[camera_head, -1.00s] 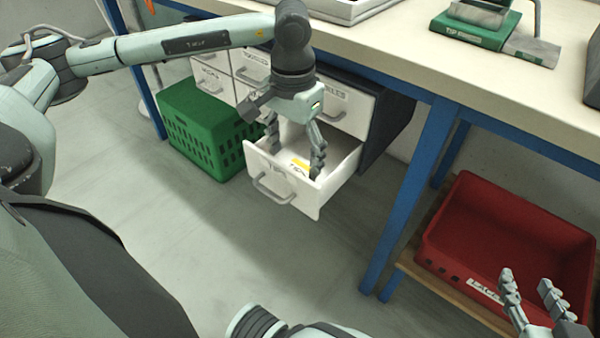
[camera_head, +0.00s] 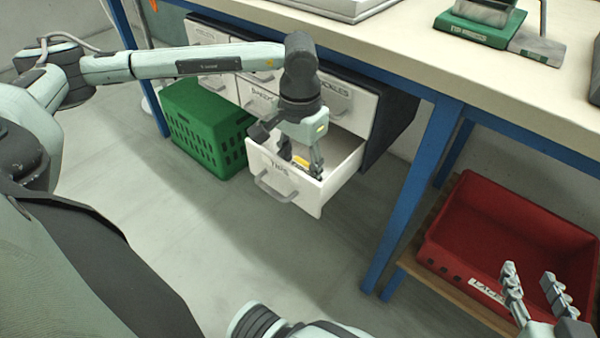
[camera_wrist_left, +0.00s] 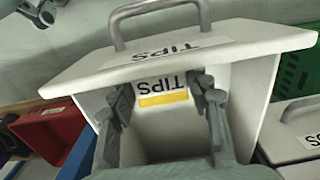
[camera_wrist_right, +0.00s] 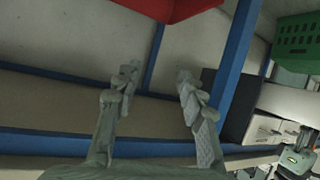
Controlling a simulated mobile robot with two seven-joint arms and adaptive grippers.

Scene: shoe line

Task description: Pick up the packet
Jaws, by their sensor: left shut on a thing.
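The packet (camera_wrist_left: 163,110) is white with a TIPS label and a yellow strip; it lies inside the open TIPS drawer (camera_head: 285,185). In the head view only a bit of the packet (camera_head: 302,161) shows, with its yellow strip. My left gripper (camera_head: 301,158) reaches down into the drawer and is shut on the packet, one finger at each side of it in the left wrist view. My right gripper (camera_head: 532,280) is open and empty at the lower right, in front of the red bin, far from the drawer.
Closed drawers, one labelled BUCKLES (camera_head: 336,98), surround the open one under the workbench (camera_head: 400,60). A green crate (camera_head: 205,130) stands left of the drawer. A blue table leg (camera_head: 408,205) and a red bin (camera_head: 505,235) are to the right. The floor in front is clear.

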